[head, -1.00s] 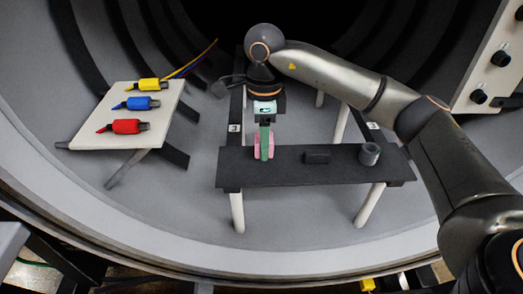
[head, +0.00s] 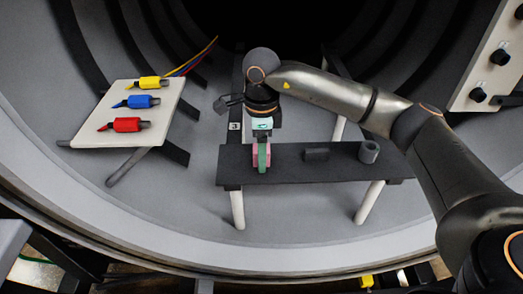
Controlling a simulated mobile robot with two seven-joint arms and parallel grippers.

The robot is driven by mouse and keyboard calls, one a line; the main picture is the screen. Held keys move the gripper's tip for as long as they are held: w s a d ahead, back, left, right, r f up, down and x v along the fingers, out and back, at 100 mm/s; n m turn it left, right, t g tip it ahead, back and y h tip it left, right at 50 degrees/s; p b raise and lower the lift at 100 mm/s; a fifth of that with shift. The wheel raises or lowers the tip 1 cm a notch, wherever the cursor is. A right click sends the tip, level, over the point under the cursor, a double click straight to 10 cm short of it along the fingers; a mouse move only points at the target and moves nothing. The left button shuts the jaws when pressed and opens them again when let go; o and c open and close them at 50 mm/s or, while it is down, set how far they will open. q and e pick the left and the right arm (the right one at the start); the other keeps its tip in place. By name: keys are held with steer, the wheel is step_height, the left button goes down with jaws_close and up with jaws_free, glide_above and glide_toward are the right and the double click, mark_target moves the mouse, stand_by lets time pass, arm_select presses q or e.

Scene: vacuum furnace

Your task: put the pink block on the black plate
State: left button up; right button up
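The pink block (head: 255,159) is at the left end of the black plate (head: 345,176), a dark flat board on pale legs. My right gripper (head: 263,156) points down over this end, with a green finger in front of the block. Pink shows on both sides of that finger, and the gripper appears shut on the block. The finger hides the block's middle. The block's lower edge shows against the plate; I cannot tell whether it touches the surface. My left gripper is not in view.
A pale side table (head: 105,105) at left holds yellow, blue and red connectors. A control panel (head: 489,60) is at upper right. The curved chamber wall surrounds everything.

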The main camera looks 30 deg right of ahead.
steer(key=shift+o, duration=0.2)
step_height(320, 180, up, 12)
steer(key=shift+r, duration=0.2)
stand_by(0.3)
steer(key=shift+f, duration=0.1)
stand_by(1.3)
